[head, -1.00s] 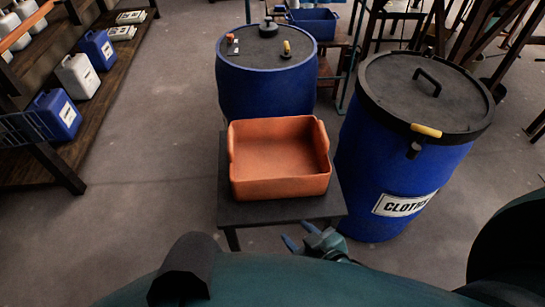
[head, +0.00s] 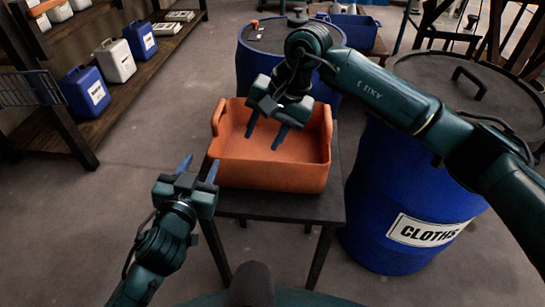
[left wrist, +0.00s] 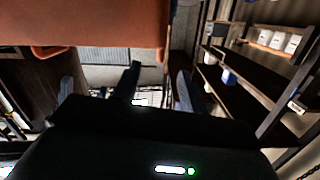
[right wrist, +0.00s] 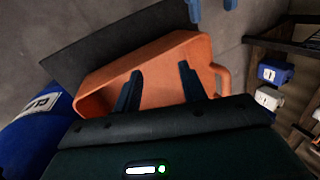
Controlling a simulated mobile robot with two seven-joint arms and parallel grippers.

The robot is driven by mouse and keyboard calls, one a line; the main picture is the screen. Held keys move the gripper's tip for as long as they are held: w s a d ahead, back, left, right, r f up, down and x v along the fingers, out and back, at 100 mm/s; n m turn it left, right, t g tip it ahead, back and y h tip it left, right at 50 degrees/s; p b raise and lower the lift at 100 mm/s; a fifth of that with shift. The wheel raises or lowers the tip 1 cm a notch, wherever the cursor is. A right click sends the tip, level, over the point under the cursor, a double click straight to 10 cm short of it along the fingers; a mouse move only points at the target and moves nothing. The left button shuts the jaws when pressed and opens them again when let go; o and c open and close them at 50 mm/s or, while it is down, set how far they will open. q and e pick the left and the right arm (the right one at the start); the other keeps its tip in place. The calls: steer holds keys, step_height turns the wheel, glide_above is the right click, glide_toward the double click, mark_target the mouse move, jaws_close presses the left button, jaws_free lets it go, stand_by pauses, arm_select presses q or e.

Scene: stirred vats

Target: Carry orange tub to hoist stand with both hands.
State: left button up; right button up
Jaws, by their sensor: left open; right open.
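The orange tub (head: 270,172) stands upright and empty on a small dark table (head: 290,207). It has a handle at each end. My right gripper (head: 265,135) is open above the tub and hides part of its inside and far rim. The tub lies below its fingers in the right wrist view (right wrist: 158,92). My left gripper (head: 198,167) is open and empty, just off the tub's left front side. The tub's underside or wall fills the upper left of the left wrist view (left wrist: 90,22). I cannot identify the hoist stand.
A blue barrel labelled CLOTHS (head: 400,200) stands close at the right of the table. Another blue barrel (head: 247,65) is behind it. A shelf with jugs (head: 88,92) is at the left. The floor (head: 150,130) between shelf and table is clear.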

steer(key=w+d+r+n+t+h, duration=0.1)
steer(key=w+d+r+t+h, duration=0.15)
steer(key=w+d, duration=0.2)
steer(key=h+b, duration=0.2)
steer(key=h, duration=0.3)
glide_toward(328, 110)
steer(key=s+r, duration=0.2)
arm_select(q)
steer(key=shift+w+d+r+t, duration=0.15)
steer(key=shift+w+r+t, duration=0.55)
steer(key=shift+w+r, duration=0.15)
arm_select(e)
steer(key=shift+w+a+f+n+t+y, duration=0.15)
steer(key=shift+n+t+y, duration=0.1)
steer(key=shift+n+t, duration=0.2)
arm_select(q)
steer(key=w, duration=0.4)
steer(key=w+d, duration=0.1)
steer(key=w, duration=0.3)
steer(key=w+d, duration=0.1)
steer(key=w, duration=0.4)
steer(key=shift+d, duration=0.1)
arm_select(e)
steer(key=x, duration=1.3)
arm_select(q)
steer(key=shift+c, duration=0.3)
arm_select(e)
steer(key=shift+c, duration=0.3)
